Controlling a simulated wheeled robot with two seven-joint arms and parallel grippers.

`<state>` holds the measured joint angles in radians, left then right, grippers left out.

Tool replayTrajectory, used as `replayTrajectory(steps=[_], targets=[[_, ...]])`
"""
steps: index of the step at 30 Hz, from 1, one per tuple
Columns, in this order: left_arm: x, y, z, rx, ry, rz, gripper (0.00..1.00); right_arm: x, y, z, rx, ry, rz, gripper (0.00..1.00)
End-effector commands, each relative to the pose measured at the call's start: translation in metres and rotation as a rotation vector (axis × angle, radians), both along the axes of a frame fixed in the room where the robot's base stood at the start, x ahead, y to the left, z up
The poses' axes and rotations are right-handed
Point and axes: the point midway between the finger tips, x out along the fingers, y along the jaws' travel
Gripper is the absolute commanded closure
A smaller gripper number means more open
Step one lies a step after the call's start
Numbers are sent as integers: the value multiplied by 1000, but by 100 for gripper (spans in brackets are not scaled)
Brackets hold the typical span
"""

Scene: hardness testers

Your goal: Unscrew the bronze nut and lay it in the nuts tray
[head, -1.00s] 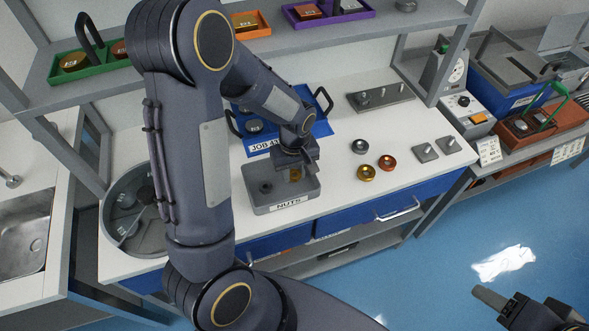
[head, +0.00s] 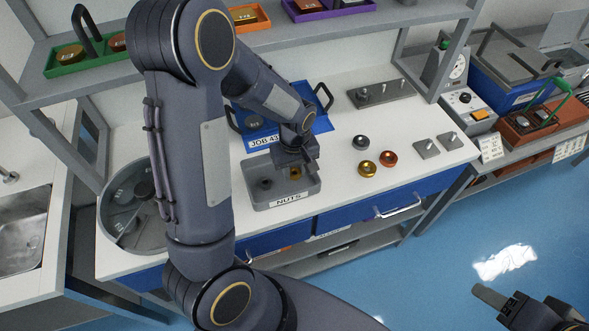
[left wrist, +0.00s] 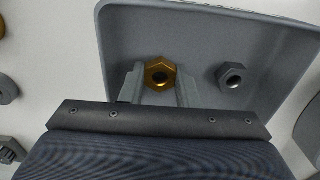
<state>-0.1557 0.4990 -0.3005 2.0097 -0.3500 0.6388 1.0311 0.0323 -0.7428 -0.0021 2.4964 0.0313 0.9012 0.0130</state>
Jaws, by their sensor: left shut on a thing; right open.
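My left gripper (head: 295,173) is over the grey nuts tray (head: 288,201), labelled NUTS. It is shut on the bronze nut (left wrist: 159,73), a hexagonal golden nut held between the two fingers in the left wrist view. In the head view the nut (head: 295,172) is small and partly hidden by the gripper. I cannot tell whether it touches the tray floor. A dark grey nut (left wrist: 231,75) lies in the tray beside it, to the right in the left wrist view and to the left in the head view (head: 265,184). My right gripper (head: 492,297) is open, far from the bench at the lower right.
Grey (head: 361,142), orange (head: 389,159) and gold (head: 368,170) round pieces stand right of the tray. Two small studded plates (head: 426,149) lie further right. A blue job tray (head: 322,124) and a pegged plate (head: 382,93) are behind. A round grey bin (head: 122,236) stands left.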

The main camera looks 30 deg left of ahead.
Motion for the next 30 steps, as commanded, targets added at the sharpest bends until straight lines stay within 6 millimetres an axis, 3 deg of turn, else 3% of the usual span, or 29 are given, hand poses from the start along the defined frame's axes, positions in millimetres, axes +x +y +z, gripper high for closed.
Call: replayTrajectory(steps=[2, 3, 9, 17, 30], targets=[[-2, -1, -4, -1, 7, 0, 94, 0, 0, -1, 0, 0, 0, 46], [-2, -1, -4, -1, 8, 0, 69, 0, 0, -1, 0, 0, 0, 46], [-4, 0, -6, 0, 12, 0, 46, 0, 0, -2, 0, 0, 0, 46], [-5, 0, -1, 2, 16, 2, 46, 0, 0, -2, 0, 0, 0, 46], [0, -3, 69, -1, -6, -2, 46, 0, 0, 2, 0, 0, 0, 46]])
